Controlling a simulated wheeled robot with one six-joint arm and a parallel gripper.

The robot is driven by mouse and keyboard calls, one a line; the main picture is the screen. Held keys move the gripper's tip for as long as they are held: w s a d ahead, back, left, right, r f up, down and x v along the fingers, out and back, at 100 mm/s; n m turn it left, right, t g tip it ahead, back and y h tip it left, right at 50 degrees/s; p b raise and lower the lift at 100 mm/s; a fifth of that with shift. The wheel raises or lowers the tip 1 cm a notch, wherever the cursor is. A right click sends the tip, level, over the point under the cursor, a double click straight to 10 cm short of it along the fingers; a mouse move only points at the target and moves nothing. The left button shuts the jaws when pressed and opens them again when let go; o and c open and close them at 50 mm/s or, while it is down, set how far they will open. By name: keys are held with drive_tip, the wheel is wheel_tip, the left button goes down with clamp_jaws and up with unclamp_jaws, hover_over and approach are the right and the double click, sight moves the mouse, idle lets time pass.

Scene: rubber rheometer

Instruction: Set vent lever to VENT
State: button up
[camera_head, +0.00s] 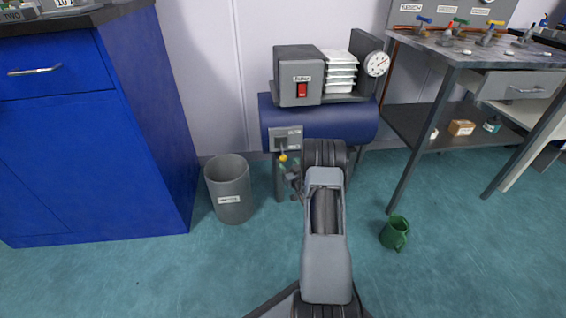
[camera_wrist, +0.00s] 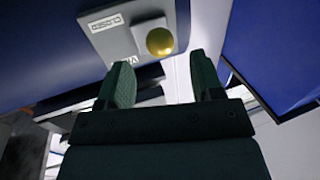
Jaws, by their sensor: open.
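The vent lever with its yellow ball knob (camera_head: 283,158) sticks out below a grey plate (camera_head: 286,138) on the blue compressor tank (camera_head: 330,122). In the wrist view the knob (camera_wrist: 160,41) stands out from the plate (camera_wrist: 120,30), which has a label that seems to read CLOSED and a second one partly hidden by a finger. My gripper (camera_wrist: 163,72) is open and empty, its two fingers apart and just below the knob in that view. In the head view my gripper (camera_head: 292,181) is small and dark, close to the knob and partly hidden by my arm.
A grey bin (camera_head: 229,190) stands left of the tank, beside a blue cabinet (camera_head: 90,130). A grey box with a red switch (camera_head: 302,90) sits above the tank. A green mug (camera_head: 395,233) lies on the floor to the right, near a workbench (camera_head: 470,55).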

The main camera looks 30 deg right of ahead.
sight(285, 161)
drive_tip(key=shift+w+d+b, duration=0.15)
drive_tip(key=shift+w+b, duration=0.15)
drive_tip(key=shift+w, duration=0.65)
drive_tip(key=shift+w+d+b, duration=0.2)
drive_tip(key=shift+w+b, duration=0.05)
drive_tip(key=shift+w, duration=0.75)
drive_tip(key=shift+w+d+b, duration=0.15)
drive_tip(key=shift+w+b, duration=0.15)
drive_tip(key=shift+w, duration=0.65)
clamp_jaws()
